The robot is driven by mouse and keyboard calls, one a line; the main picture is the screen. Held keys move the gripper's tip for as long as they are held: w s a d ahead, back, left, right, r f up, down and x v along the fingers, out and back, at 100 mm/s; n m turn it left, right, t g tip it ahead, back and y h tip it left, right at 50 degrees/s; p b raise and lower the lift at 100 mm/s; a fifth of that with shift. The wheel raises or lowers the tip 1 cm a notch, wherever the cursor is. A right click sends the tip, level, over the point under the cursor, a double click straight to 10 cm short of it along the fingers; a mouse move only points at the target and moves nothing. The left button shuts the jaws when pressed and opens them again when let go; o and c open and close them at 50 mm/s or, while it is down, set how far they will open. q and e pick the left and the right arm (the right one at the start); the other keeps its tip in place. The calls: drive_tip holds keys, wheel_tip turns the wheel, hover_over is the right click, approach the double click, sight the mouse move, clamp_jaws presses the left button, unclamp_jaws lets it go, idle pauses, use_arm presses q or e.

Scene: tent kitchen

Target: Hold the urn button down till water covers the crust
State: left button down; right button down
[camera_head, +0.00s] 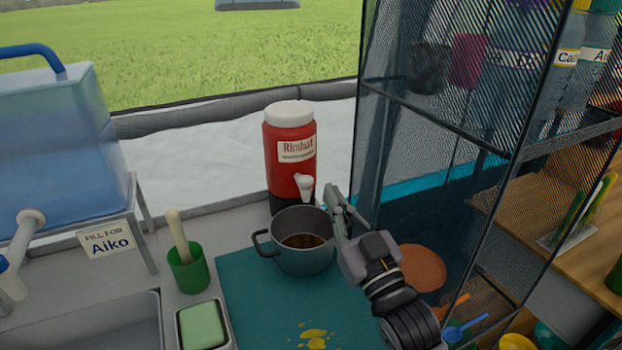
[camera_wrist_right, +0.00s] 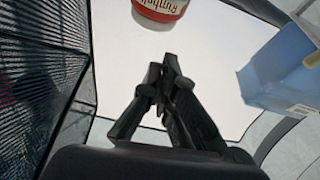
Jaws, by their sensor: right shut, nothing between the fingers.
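The urn (camera_head: 290,148) is a red drinks container with a white lid and a "Rimhat"-like label, on a dark base behind the counter mat. Its white tap (camera_head: 304,186) faces forward above a grey pot (camera_head: 305,262). The pot stands on the teal mat, with brown matter low inside; I cannot make out water over it. My right gripper (camera_head: 333,195) is shut and empty, just right of the tap and by the pot's right rim, seemingly apart from the tap. In the right wrist view the shut fingers (camera_wrist_right: 163,68) point toward the urn (camera_wrist_right: 160,10). My left gripper is not in view.
A blue water tank (camera_head: 60,130) on a stand and a sink (camera_head: 105,325) are at left. A green cup (camera_head: 188,270) and a green sponge (camera_head: 202,325) stand left of the mat (camera_head: 255,310). A mesh cabinet (camera_head: 450,120) rises close on the right. Yellow spills lie on the mat.

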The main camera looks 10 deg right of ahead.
wheel_tip(320, 180, up, 4)
drive_tip(key=p, duration=0.2)
hover_over(306, 180)
drive_tip(key=s, duration=0.2)
drive_tip(key=f, duration=0.2)
drive_tip(key=d+f, duration=0.1)
drive_tip(key=f, duration=0.1)
drive_tip(key=shift+f, duration=0.35)
